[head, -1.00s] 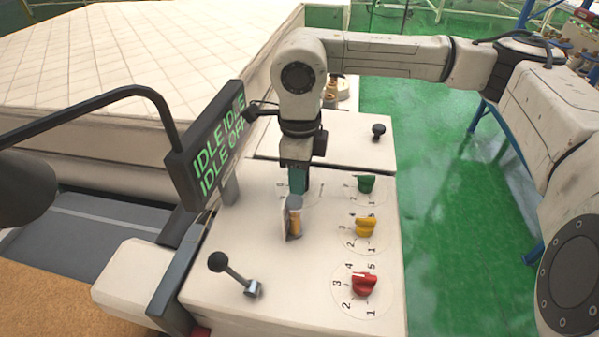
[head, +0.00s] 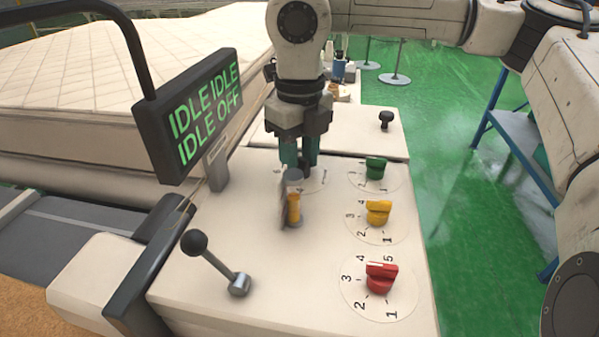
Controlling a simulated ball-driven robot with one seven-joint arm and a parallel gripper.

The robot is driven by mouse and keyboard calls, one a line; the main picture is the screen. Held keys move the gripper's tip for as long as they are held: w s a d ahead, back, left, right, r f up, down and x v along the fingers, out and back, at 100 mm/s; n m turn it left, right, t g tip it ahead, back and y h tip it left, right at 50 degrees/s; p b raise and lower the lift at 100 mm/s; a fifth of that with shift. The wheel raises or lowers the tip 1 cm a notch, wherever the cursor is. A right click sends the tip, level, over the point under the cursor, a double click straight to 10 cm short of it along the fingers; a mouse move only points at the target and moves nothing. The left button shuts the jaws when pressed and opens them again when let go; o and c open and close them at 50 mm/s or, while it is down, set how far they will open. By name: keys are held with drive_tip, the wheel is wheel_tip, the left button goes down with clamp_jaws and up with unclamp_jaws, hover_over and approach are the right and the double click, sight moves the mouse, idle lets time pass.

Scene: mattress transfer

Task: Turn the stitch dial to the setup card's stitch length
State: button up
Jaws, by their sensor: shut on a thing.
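A numbered dial disc (head: 322,181) lies on the cream machine top, left of the green knob. My gripper (head: 300,168) points down over it and is shut on its knob, which the fingers mostly hide. Its setting cannot be read. Three other dials show: a green knob (head: 375,168), a yellow knob (head: 378,213) and a red knob (head: 381,277), each on a numbered disc. A thin upright card (head: 284,208) stands just in front of my gripper, nearly edge-on; its writing cannot be read. I cannot tell from labels which dial is the stitch dial.
A small orange-and-grey cylinder (head: 293,209) stands against the card. A display (head: 195,115) on a black arm reads IDLE IDLE, IDLE OFF. A lever (head: 215,262) rises at the front left. A black knob (head: 385,120) stands behind. A quilted mattress (head: 120,60) lies at the left.

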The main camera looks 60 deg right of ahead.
sight(301, 157)
drive_tip(key=shift+m+b, duration=1)
drive_tip(key=shift+m, duration=0.1)
drive_tip(key=o, duration=1)
drive_tip(key=shift+r, duration=0.1)
wheel_tip(301, 157, up, 11)
drive_tip(key=shift+f, duration=0.2)
